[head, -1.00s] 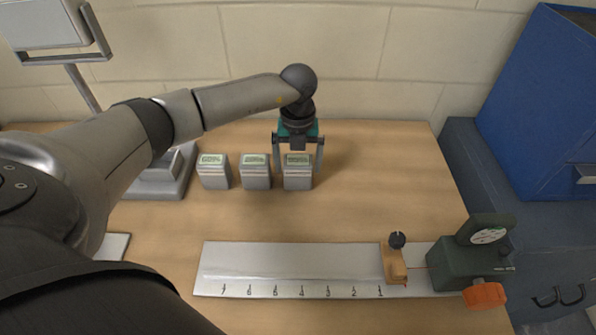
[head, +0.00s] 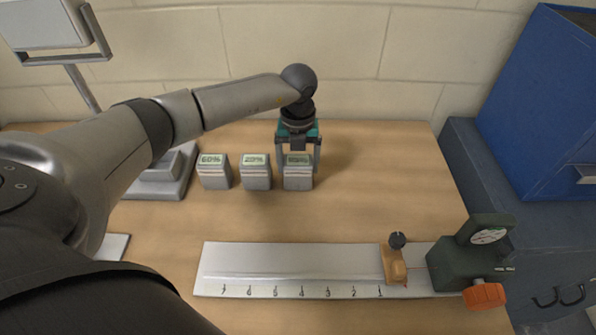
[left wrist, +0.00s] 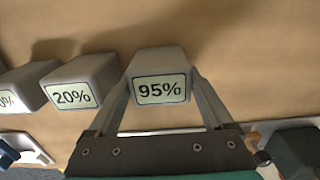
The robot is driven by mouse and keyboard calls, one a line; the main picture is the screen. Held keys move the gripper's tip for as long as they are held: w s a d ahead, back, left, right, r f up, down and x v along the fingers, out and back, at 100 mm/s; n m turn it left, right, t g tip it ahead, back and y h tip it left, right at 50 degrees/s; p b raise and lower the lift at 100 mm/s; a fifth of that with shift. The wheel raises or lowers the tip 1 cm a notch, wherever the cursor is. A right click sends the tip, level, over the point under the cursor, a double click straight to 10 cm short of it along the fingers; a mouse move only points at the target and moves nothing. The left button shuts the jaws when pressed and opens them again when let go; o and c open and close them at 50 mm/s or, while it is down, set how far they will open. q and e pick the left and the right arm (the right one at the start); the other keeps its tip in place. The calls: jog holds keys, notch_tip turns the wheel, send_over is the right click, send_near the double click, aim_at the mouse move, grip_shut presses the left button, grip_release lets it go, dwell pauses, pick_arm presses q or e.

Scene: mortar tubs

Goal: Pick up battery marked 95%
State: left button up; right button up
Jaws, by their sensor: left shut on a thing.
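Three grey batteries with green displays stand in a row on the table. The battery marked 95% (head: 298,181) is the right one; its label reads clearly in the left wrist view (left wrist: 160,88). My left gripper (head: 298,168) comes down over it from above, with one finger on each side, shut on it. The battery still appears to stand on the table. The battery marked 20% (left wrist: 75,93) is just left of it and also shows in the head view (head: 256,173). The battery marked 60% (head: 213,172) is farthest left. My right gripper is not in view.
A metal ruler plate (head: 290,262) with numbered marks lies in front, with an orange-brown slider (head: 393,265) and a dark green gauge (head: 470,257) at its right. A blue cabinet (head: 545,100) stands at right. The table right of the batteries is clear.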

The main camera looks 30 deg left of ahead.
pick_arm(q)
grip_shut()
jog(key=shift+w+r, duration=0.1)
jog(key=shift+r, duration=0.15)
